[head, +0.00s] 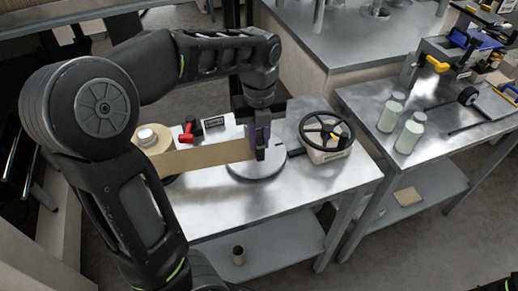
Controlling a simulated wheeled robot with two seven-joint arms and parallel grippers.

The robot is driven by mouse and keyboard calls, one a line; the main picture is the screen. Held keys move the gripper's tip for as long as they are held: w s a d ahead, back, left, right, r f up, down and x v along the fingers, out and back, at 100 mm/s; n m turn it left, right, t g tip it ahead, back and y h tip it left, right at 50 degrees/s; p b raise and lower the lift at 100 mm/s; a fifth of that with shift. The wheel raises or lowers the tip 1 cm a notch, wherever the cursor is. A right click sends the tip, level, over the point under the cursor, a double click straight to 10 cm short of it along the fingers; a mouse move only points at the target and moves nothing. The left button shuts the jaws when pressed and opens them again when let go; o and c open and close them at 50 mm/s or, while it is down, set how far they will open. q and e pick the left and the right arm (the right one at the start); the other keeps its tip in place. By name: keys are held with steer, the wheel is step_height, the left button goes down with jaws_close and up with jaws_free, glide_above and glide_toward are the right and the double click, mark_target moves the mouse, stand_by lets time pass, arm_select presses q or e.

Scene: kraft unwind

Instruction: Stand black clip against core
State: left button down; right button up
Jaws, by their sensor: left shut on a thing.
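My left gripper (261,152) points down over the round metal disc (252,172) on the steel table, with its fingers shut. A dark piece between the fingertips looks like the black clip; it is small and mostly covered by the fingers. A brown kraft strip (205,158) runs from the kraft roll (156,142) on the left to the gripper. I cannot make out a core at the disc, as the gripper and strip cover its middle. My right gripper is not in view.
A black handwheel (327,131) on a light base stands right of the disc. A red-handled clip (187,131) lies behind the strip. Two pale bottles (409,133) stand on the right table. The table's front is clear.

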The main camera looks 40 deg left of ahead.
mark_target(259, 150)
arm_select(q)
steer(key=shift+f, duration=1.9)
steer(key=shift+f, duration=0.15)
steer(key=c, duration=1.3)
jaws_free()
step_height(259, 150, up, 12)
steer(key=shift+r+p, duration=0.25)
steer(key=shift+p, duration=0.25)
steer(key=shift+f, duration=0.1)
